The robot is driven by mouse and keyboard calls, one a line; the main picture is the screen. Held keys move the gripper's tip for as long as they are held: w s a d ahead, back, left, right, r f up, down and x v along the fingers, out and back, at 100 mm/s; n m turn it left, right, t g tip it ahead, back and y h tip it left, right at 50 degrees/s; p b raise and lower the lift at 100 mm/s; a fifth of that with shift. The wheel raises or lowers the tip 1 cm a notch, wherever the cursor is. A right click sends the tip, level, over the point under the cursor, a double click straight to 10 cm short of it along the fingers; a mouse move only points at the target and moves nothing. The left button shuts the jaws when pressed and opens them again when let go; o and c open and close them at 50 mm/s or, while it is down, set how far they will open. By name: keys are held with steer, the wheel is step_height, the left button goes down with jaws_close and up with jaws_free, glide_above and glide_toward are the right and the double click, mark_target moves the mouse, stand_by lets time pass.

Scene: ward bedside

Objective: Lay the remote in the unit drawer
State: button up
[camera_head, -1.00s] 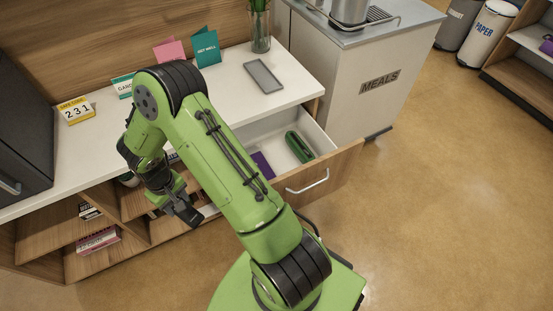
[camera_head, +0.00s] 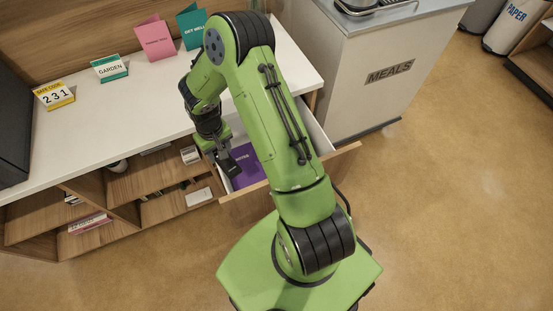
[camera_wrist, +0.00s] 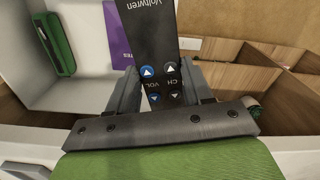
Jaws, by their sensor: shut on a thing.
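My gripper (camera_wrist: 155,95) is shut on the black remote (camera_wrist: 152,35), which shows CH and VOL buttons and sticks out beyond the fingers in the wrist view. In the head view my gripper (camera_head: 226,165) and the dark remote are over the left part of the open unit drawer (camera_head: 318,134). The drawer is partly hidden by my arm. A purple notebook (camera_head: 247,168) lies in the drawer, close to the gripper in the picture. A green case (camera_wrist: 54,40) lies in the drawer in the wrist view; my arm hides it in the head view.
The white counter (camera_head: 130,105) holds a 231 calendar (camera_head: 54,96), a GARDEN card (camera_head: 110,67) and two standing cards. Open wooden shelves (camera_head: 135,185) with books are left of the drawer. A MEALS cart (camera_head: 385,75) stands to the right.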

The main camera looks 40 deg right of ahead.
steer(key=s+d+f+m+b, duration=0.35)
steer(key=d+f+b, duration=0.25)
steer(key=d+f, duration=1.3)
steer(key=shift+n, duration=0.25)
steer(key=f+b, duration=0.1)
steer(key=f, duration=0.1)
steer(key=d+f+b, duration=0.1)
steer(key=f, duration=0.2)
steer(key=s+f+b, duration=0.1)
steer(key=f, duration=0.1)
steer(key=shift+d+f+b, duration=0.3)
steer(key=shift+d+f, duration=0.05)
steer(key=shift+f, duration=0.05)
steer(key=shift+r, duration=0.15)
steer(key=o, duration=1.2)
